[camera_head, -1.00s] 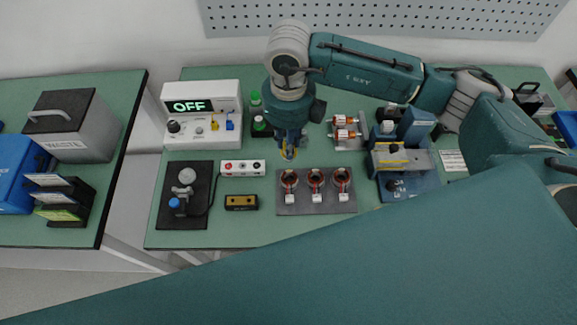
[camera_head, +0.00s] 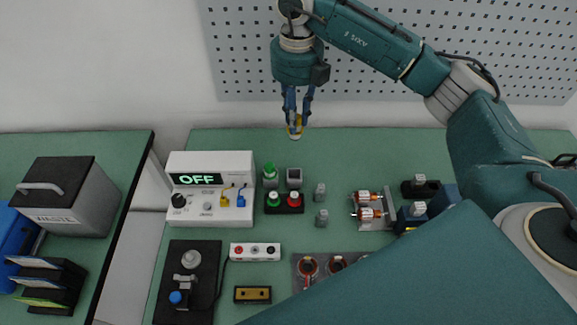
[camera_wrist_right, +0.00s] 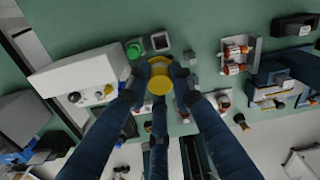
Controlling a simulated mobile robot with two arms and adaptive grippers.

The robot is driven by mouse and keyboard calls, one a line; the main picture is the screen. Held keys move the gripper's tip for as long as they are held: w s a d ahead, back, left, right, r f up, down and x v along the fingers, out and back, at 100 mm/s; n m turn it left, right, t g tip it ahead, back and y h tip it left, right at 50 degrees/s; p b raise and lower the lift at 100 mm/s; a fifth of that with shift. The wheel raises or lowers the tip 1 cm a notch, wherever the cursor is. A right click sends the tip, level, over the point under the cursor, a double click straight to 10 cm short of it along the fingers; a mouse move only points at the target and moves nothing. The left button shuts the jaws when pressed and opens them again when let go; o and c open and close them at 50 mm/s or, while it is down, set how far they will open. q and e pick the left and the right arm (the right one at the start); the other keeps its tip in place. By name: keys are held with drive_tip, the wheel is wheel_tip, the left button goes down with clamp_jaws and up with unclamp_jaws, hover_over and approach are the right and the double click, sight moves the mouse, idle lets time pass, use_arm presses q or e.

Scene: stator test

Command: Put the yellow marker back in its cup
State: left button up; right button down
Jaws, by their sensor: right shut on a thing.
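My right gripper (camera_head: 295,118) is shut on a yellow piece with a pale rim (camera_head: 295,131), which I take for the yellow marker. It is held up near the table's back edge in the head view. In the right wrist view the marker shows as a round yellow end (camera_wrist_right: 159,85) between the fingers (camera_wrist_right: 158,78); the rest of it is hidden. A small square grey holder with a dark top (camera_head: 294,177), probably the cup, stands in front of the gripper, beside a green-topped item (camera_head: 270,175). The holder also shows in the wrist view (camera_wrist_right: 160,41). My left gripper is not in view.
A white tester reading OFF (camera_head: 211,190) stands left of the holder. A red-and-green button box (camera_head: 285,203) is just in front. Small grey pieces (camera_head: 320,192) and a fixture with copper-coloured parts (camera_head: 376,209) are to the right. The back strip of the table is clear.

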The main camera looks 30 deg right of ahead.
sight(296, 139)
drive_tip(key=f, duration=0.2)
drive_tip(key=f+p, duration=0.1)
drive_tip(key=f, duration=0.1)
drive_tip(key=f+p, duration=0.1)
drive_tip(key=f, duration=0.2)
drive_tip(key=shift+s, duration=0.25)
wheel_tip(296, 139, down, 10)
drive_tip(key=p, duration=0.2)
drive_tip(key=shift+w+r+p, duration=0.1)
drive_tip(key=shift+w+p, duration=0.05)
drive_tip(key=shift+p, duration=0.25)
drive_tip(key=shift+f, duration=0.25)
drive_tip(key=shift+f+b, duration=0.45)
drive_tip(key=shift+b, duration=0.05)
drive_tip(key=c, duration=1.5)
unclamp_jaws()
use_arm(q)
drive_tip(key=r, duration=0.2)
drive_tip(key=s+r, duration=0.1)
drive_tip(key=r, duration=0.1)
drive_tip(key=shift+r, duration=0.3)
